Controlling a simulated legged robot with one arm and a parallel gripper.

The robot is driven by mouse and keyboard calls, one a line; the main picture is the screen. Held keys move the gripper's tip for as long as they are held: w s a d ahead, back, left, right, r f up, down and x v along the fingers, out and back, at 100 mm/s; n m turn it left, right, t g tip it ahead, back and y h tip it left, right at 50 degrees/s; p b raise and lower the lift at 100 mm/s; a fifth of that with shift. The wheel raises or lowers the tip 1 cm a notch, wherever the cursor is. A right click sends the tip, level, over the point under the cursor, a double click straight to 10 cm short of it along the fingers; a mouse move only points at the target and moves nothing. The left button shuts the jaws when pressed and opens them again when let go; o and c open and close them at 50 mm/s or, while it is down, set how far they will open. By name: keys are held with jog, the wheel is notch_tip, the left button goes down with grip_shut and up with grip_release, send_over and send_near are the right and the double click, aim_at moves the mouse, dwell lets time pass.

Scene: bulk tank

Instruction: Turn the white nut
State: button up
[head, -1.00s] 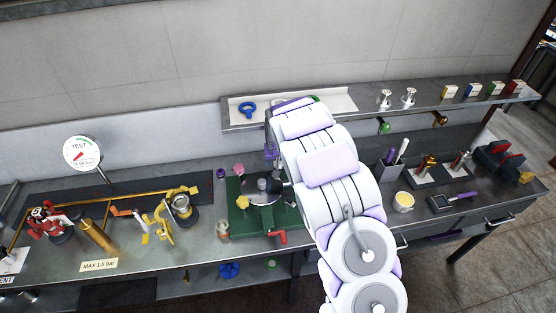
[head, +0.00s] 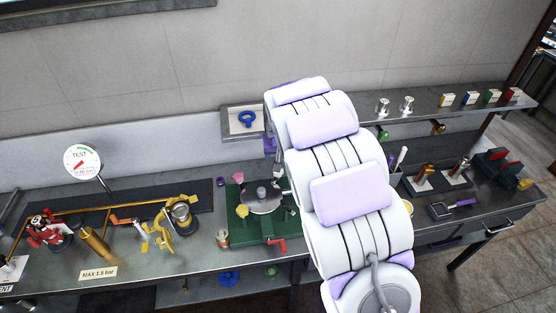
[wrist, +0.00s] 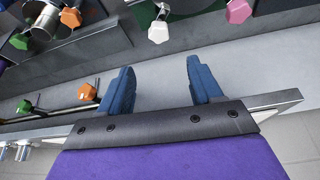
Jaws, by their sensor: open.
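The white nut (wrist: 158,32) shows at the top of the wrist view, a small faceted knob with a metal stem above it. My gripper (wrist: 160,68) has two blue fingers, spread apart and empty. The nut is beyond the fingertips, roughly in line with the gap between them, and is not touched. In the head view my arm hides most of the gripper, and I cannot pick out the white nut there.
In the head view, a green fixture (head: 248,228) with a metal disc stands left of my arm. A blue ring (head: 247,119) lies on the shelf.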

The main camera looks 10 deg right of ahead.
jog(key=v, duration=0.4)
jog(key=shift+f, duration=0.1)
